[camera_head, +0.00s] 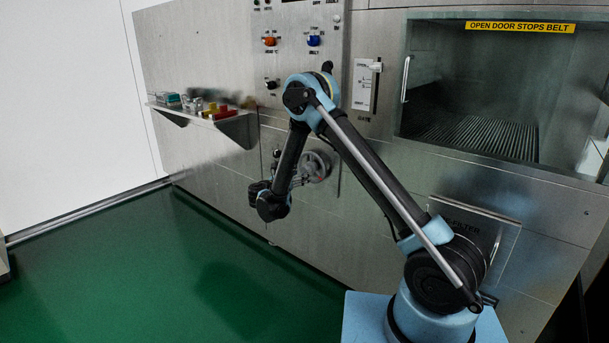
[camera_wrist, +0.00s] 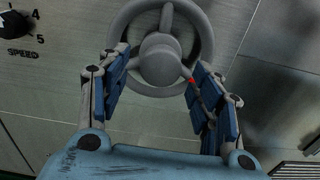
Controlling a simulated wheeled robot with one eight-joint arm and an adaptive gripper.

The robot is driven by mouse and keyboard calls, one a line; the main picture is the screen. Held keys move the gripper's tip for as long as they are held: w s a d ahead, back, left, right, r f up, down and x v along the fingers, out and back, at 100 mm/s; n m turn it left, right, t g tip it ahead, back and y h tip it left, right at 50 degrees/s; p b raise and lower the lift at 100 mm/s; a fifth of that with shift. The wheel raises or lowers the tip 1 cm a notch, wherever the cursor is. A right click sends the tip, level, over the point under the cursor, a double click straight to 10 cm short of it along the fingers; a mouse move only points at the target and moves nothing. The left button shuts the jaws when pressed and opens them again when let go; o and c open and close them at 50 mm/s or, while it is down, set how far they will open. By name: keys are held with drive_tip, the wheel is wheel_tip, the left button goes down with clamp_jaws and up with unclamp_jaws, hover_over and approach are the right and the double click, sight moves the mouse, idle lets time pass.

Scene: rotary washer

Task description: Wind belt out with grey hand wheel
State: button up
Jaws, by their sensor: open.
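The grey hand wheel (camera_wrist: 160,58) is on the steel panel, with a round hub, spokes and a small red mark at its lower right. I cannot tell whether the right finger touches the rim. A ribbed belt-like surface (camera_head: 478,132) lies inside the open chamber at the right.
A yellow sign (camera_head: 520,27) above the chamber reads "OPEN DOOR STOPS BELT". A speed dial (camera_wrist: 14,24) is left of the wheel. Orange (camera_head: 269,41) and blue (camera_head: 314,40) knobs are above. A shelf (camera_head: 232,122) with small items juts out at left. The green floor (camera_head: 130,270) is clear.

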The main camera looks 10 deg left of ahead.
sight(303, 172)
drive_tip(key=shift+x, duration=1.55)
clamp_jaws()
drive_tip(key=shift+a, duration=0.1)
